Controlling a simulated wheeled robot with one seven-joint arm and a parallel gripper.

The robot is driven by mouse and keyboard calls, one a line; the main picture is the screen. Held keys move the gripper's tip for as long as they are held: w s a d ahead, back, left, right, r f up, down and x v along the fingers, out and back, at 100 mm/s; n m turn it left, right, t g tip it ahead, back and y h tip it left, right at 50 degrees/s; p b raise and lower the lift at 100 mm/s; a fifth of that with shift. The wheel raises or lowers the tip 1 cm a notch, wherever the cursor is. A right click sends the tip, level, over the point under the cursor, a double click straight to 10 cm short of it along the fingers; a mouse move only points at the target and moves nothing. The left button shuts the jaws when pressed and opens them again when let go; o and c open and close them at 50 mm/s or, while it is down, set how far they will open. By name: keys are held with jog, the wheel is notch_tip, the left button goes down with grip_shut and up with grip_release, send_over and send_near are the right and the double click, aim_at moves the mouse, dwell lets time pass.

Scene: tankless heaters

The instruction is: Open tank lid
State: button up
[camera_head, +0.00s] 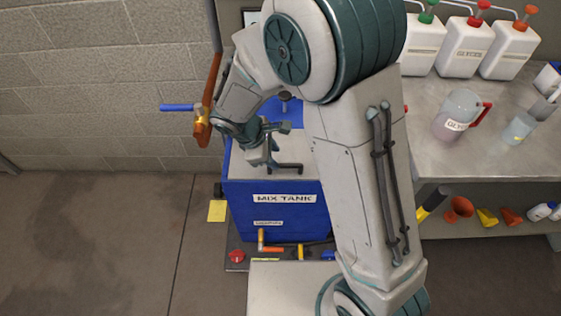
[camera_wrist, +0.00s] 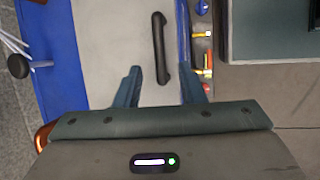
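The lid also fills the middle of the wrist view (camera_wrist: 110,45). A black bar handle (camera_wrist: 160,48) is on the lid; part of it shows in the head view (camera_head: 287,168). My gripper (camera_wrist: 160,76) is open and empty above the lid. Its fingers are to either side of the handle's near end in the wrist view, and I cannot tell whether they touch it. My arm hides the tank's right part.
A copper pipe with a blue-handled valve (camera_head: 178,107) rises left of the tank. Valves (camera_head: 265,243) are at the tank's front foot. At right, a metal bench (camera_head: 445,160) carries a jug (camera_head: 456,112) and several white bottles. The floor at left is clear.

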aim_at(283, 164)
jog(key=x, duration=0.5)
jog(key=shift+f, duration=0.15)
grip_shut()
